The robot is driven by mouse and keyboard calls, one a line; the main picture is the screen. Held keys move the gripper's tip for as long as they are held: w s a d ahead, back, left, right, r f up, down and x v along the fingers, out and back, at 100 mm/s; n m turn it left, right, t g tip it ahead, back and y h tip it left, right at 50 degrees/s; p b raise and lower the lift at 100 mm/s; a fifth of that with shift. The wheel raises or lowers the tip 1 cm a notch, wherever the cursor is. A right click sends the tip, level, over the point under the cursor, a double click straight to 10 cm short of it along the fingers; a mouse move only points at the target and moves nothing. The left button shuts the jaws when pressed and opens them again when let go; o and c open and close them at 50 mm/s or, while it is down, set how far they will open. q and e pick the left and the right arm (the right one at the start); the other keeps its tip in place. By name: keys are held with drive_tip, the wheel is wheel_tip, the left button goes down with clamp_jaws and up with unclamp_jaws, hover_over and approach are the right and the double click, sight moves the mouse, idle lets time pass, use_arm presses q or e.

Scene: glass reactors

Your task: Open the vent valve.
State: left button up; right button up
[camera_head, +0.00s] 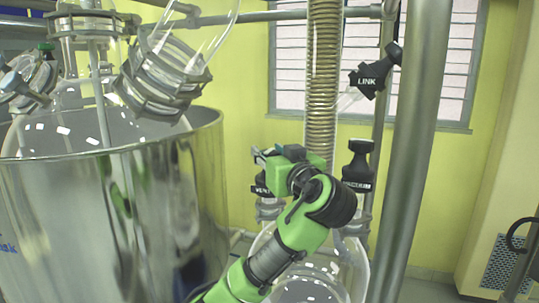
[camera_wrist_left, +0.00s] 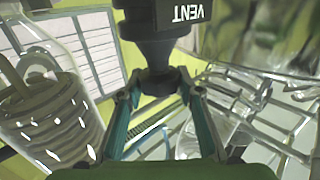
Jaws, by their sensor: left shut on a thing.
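The vent valve is a black valve with a white VENT label; in the head view it (camera_head: 259,188) is mostly hidden behind my left gripper (camera_head: 272,157). In the left wrist view the valve (camera_wrist_left: 187,14) fills the top middle, its label upside down and its narrower black part reaching down between the fingers. My left gripper also shows in the wrist view (camera_wrist_left: 158,82), with a finger on each side of that narrower part, shut on it. My green left arm comes up from the bottom of the head view. My right gripper is in neither view.
A black valve labelled LINK (camera_head: 372,77) sits at the upper right, and another black valve (camera_head: 358,167) stands just right of my gripper. A glass column with a coil (camera_head: 322,80) rises behind. A metal post (camera_head: 412,150) and a large steel vessel (camera_head: 130,210) flank the arm.

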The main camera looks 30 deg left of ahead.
use_arm(q)
drive_tip(key=shift+r+n+g+y, duration=0.1)
drive_tip(key=shift+n+g+y, duration=0.6)
drive_tip(key=shift+g, duration=0.4)
drive_tip(key=shift+r+n+g, duration=0.1)
drive_tip(key=shift+n+g, duration=0.2)
drive_tip(key=o, duration=1.1)
drive_tip(key=shift+a, duration=0.1)
